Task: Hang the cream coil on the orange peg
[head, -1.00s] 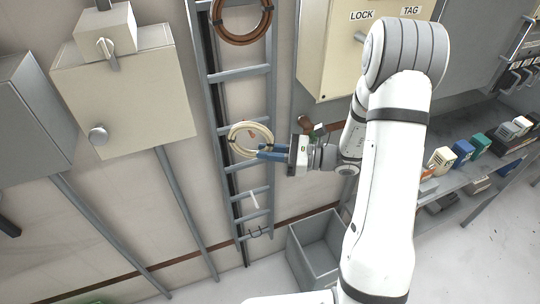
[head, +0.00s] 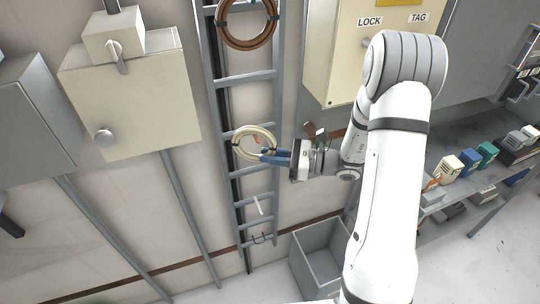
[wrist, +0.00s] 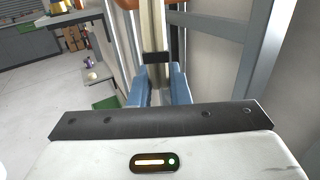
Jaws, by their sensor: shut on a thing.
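The cream coil (head: 239,153) is a ring with dark bands, in front of the ladder rack in the head view. My gripper (head: 274,158) has blue fingers shut on the coil's right side. In the wrist view the coil's edge (wrist: 155,38) stands between the two fingers (wrist: 160,85). A rounded orange thing (wrist: 130,4) shows at the top edge of the wrist view, by the coil; it may be the orange peg. In the head view the coil hides most of what is behind it, and I cannot tell whether it is around the peg.
A brown coil (head: 223,32) hangs higher on the ladder rack (head: 246,77). A white peg (head: 258,206) and a dark hook (head: 258,239) are lower. A grey bin (head: 318,248) stands below right. A cream lockout cabinet (head: 345,55) is close right of the rack.

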